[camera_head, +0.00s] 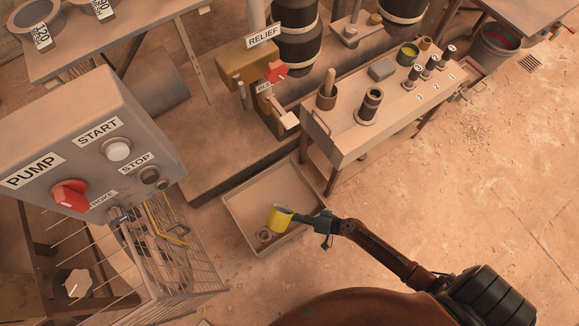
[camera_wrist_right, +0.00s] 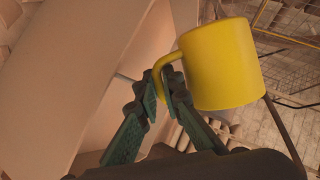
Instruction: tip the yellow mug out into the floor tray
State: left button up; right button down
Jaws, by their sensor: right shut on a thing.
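The yellow mug (camera_head: 280,218) is over the floor tray (camera_head: 240,200) in the head view. My right gripper (camera_head: 299,219) is shut on the mug's handle. The right wrist view shows the mug (camera_wrist_right: 222,65) close up, with the fingers of my right gripper (camera_wrist_right: 163,90) on its handle. The mug looks tilted; its contents do not show. A small round ring-like thing (camera_head: 264,236) lies in the tray below the mug. My left gripper is not in view.
A grey control box (camera_head: 85,145) and a wire rack (camera_head: 180,245) stand left of the tray. A bench (camera_head: 345,140) with several items stands behind it. Open floor (camera_head: 450,190) lies to the right.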

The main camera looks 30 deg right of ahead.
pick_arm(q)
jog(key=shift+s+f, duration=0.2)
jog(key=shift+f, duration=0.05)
pick_arm(e)
jog(key=shift+s+a+r+m+g+y, duration=0.1)
jog(key=shift+a+r+m+g+y, duration=0.1)
jog(key=shift+m+y, duration=0.25)
jog(key=shift+s+a+r+m+g+y, duration=0.1)
jog(key=shift+a+r+m+g+y, duration=0.1)
jog(key=shift+m+y, duration=0.25)
dwell(0.9)
jog(key=shift+f+b, duration=0.3)
jog(key=shift+b, duration=0.25)
jog(key=shift+w+d+f+m+b, duration=0.1)
jog(key=shift+d+f+m+b, duration=0.1)
jog(key=shift+m+b, duration=0.25)
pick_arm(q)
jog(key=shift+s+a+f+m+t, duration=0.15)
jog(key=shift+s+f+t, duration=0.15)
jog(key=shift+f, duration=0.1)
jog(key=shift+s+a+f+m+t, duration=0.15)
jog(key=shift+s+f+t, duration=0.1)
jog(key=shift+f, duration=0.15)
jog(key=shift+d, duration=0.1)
pick_arm(e)
jog(key=shift+d+y, duration=0.1)
jog(key=shift+y, duration=0.2)
jog(key=shift+f, duration=0.1)
